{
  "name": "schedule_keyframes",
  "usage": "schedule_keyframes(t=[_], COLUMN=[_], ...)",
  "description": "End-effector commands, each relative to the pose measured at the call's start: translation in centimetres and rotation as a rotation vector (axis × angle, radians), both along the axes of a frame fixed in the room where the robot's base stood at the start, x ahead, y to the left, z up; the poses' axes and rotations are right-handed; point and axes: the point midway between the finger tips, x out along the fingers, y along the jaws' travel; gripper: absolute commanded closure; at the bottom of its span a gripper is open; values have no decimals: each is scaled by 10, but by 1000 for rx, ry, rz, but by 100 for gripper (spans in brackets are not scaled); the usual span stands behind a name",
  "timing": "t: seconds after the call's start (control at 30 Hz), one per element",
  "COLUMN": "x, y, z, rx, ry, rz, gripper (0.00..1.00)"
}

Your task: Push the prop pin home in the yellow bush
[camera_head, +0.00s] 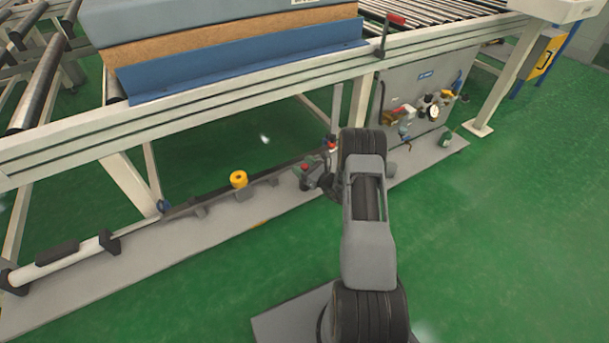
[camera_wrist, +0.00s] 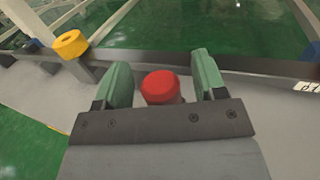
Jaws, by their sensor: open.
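The yellow bush (camera_head: 238,179) stands on the low grey rail under the conveyor, left of my gripper. It also shows at the upper left of the wrist view (camera_wrist: 71,47), with a dark hole in its top. My gripper (camera_head: 305,172) is open, its two green fingers on either side of a red round knob (camera_wrist: 160,86). The knob looks like the prop pin's head, but I cannot be sure. Gaps show between the knob and both fingers. Whatever is below the knob is hidden by the gripper's dark front plate (camera_wrist: 160,125).
A white cylinder (camera_head: 62,258) lies at the rail's left end. A panel with a gauge (camera_head: 433,112) and fittings stands right of my arm. The conveyor frame (camera_head: 240,93), bearing a blue angle and a mattress, overhangs the rail. Green floor in front is clear.

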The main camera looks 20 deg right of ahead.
Motion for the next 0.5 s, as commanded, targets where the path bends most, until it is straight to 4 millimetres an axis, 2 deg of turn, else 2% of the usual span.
schedule_keyframes(t=[0.1, 0.3, 0.5], x=[10, 11, 11], y=[5, 5, 5], z=[-1, 0, 0], rx=[0, 1, 1], ry=[0, 0, 0], rz=[2, 0, 0], gripper=[36, 36, 54])
